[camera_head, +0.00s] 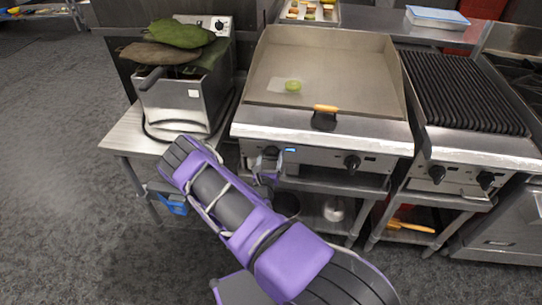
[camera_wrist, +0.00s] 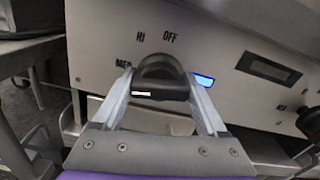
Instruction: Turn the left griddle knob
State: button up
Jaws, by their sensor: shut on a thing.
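The griddle (camera_head: 330,75) stands in the middle of the head view, with its control panel (camera_head: 315,160) along the front. In the wrist view, the left griddle knob (camera_wrist: 158,72) is black, with HI, OFF and a partly hidden MED printed around it. A white mark shows on the lower left of its grip bar. My gripper (camera_wrist: 161,84) has one finger on each side of the knob and is shut on it. In the head view my gripper (camera_head: 266,164) is at the left of the panel, and the left knob is hard to make out there.
The right griddle knob (camera_head: 352,162) is apart from my gripper. A small lit blue display (camera_wrist: 204,80) sits close to the right finger. A fryer (camera_head: 185,105) stands to the left, and a ridged grill (camera_head: 462,90) to the right. A scraper (camera_head: 324,119) lies at the griddle's front edge.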

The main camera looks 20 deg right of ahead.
dwell(0.5)
jog(key=o, duration=1.3)
jog(key=v, duration=1.7)
jog(key=shift+s, duration=0.25)
jog(key=shift+w+a, duration=0.1)
jog(key=shift+a, duration=0.05)
